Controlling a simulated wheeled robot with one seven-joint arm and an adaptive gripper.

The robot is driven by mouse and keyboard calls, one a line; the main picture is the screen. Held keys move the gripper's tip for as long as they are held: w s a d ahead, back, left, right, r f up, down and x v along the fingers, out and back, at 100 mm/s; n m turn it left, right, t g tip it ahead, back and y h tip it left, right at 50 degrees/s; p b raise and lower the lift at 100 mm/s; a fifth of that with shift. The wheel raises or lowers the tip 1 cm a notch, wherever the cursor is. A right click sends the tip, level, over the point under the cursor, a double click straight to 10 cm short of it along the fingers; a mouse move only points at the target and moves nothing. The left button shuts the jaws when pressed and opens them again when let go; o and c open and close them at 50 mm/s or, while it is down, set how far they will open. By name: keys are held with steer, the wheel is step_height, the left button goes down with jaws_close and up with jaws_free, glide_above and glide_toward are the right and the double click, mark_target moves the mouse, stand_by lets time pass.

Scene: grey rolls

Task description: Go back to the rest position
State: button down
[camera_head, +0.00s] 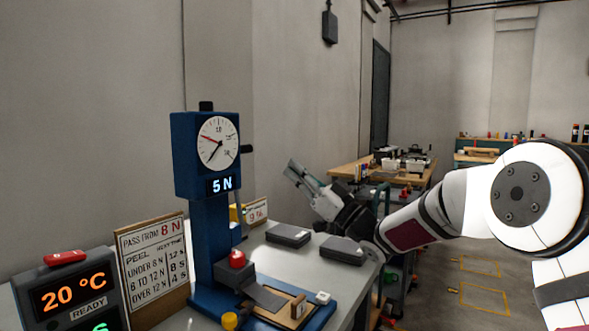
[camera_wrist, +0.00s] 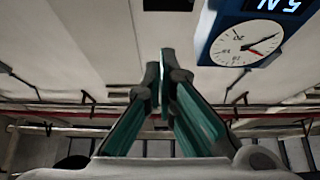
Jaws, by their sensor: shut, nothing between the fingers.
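My gripper (camera_head: 297,172) is raised over the bench in the head view, its fingers pointing up and to the left. It is shut and empty, to the right of the blue test stand (camera_head: 207,215). In the wrist view my gripper (camera_wrist: 163,75) shows its two green fingers with the tips together. The stand's dial (camera_wrist: 245,43) appears upside down at the upper right of the wrist view, apart from the fingers. The stand's display reads 5 N in the head view.
Two dark grey flat boxes (camera_head: 289,235) (camera_head: 342,250) lie on the grey bench (camera_head: 268,265) below my gripper. A sign board (camera_head: 153,262) and a 20 °C display unit (camera_head: 72,298) stand at the left. A wooden workbench (camera_head: 350,172) is farther back. Open floor lies at the right.

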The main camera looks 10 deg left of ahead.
steer(key=w+d+m+t+h, duration=0.1)
steer(key=d+m+t+h, duration=0.6)
steer(key=d+h, duration=0.6)
steer(key=s+d+f+m+g+h, duration=0.2)
steer(key=s+d+f+h, duration=0.1)
steer(key=s+d+h, duration=0.3)
steer(key=s+d+f+m+g+h, duration=0.1)
steer(key=s+d+f+m+h, duration=0.15)
steer(key=s+d, duration=0.4)
steer(key=s+d+f+m+g+h, duration=0.1)
steer(key=s+d+f+g, duration=0.25)
steer(key=s, duration=0.65)
steer(key=s+d+f+m+g+h, duration=0.1)
steer(key=s+d+f+g+h, duration=0.25)
steer(key=s, duration=0.55)
steer(key=s+f+g+y, duration=0.2)
steer(key=s+f+g, duration=0.1)
steer(key=s, duration=0.8)
steer(key=s+f+g+y, duration=0.15)
steer(key=s+f, duration=0.25)
steer(key=s, duration=0.7)
step_height(320, 180, up, 27)
steer(key=w+d+t+p, duration=0.1)
steer(key=t+p, duration=0.2)
steer(key=p, duration=2.2)
steer(key=shift+d, duration=0.25)
